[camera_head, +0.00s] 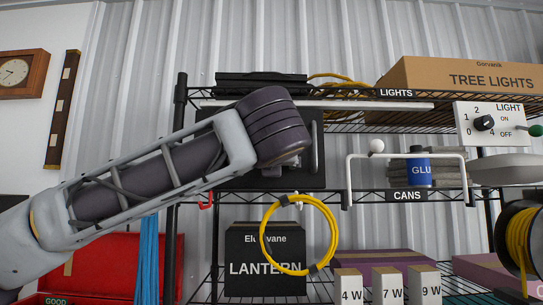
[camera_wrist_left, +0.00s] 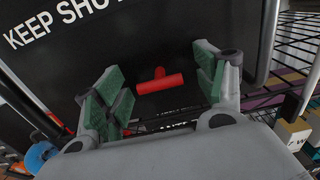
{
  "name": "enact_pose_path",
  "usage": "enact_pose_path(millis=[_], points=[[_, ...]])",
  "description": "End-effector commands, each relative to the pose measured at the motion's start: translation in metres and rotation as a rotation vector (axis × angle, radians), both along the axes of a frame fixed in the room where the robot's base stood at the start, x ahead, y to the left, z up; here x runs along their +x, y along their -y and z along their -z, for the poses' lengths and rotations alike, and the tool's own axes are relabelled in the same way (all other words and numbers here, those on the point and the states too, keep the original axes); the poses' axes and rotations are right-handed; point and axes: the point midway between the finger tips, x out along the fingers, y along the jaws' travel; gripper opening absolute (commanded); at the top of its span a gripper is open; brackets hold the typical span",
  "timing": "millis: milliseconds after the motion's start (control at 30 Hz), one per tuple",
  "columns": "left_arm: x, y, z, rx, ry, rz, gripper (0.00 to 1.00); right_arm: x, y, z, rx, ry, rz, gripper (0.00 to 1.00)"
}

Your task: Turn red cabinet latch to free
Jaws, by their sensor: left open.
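The red latch (camera_wrist_left: 160,83) is a small T-shaped piece on the black cabinet door (camera_wrist_left: 110,60). In the wrist view its longer bar lies nearly level, with a short stub pointing up. My left gripper (camera_wrist_left: 165,90) is open, with green-padded fingers on either side of the latch. I see gaps between the pads and the latch; the depth between them is unclear. In the head view my left arm reaches to the black cabinet (camera_head: 296,178), and my wrist hides the latch and fingers. The right gripper is not in view.
The cabinet stands on a wire shelf (camera_head: 375,195) with a vertical handle on its right. A yellow cable coil (camera_head: 333,235) hangs below, before a black LANTERN box (camera_head: 245,250). A white rail (camera_head: 349,175) and blue GLU can (camera_head: 419,172) are to the right.

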Motion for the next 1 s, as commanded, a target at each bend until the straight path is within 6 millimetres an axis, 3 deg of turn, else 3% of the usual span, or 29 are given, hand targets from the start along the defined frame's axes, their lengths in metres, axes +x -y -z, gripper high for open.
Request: enact_pose_path(millis=[167,567,1000], points=[[-0.0001,-0.0001,0.0003,0.000,0.000,0.000,0.69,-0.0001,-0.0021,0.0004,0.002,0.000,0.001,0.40],[-0.0003,0.0000,0.0003,0.000,0.000,0.000,0.20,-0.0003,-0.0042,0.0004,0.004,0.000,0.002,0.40],[-0.0005,0.0007,0.0012,-0.054,0.000,0.001,0.20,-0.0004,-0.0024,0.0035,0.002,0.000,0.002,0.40]])
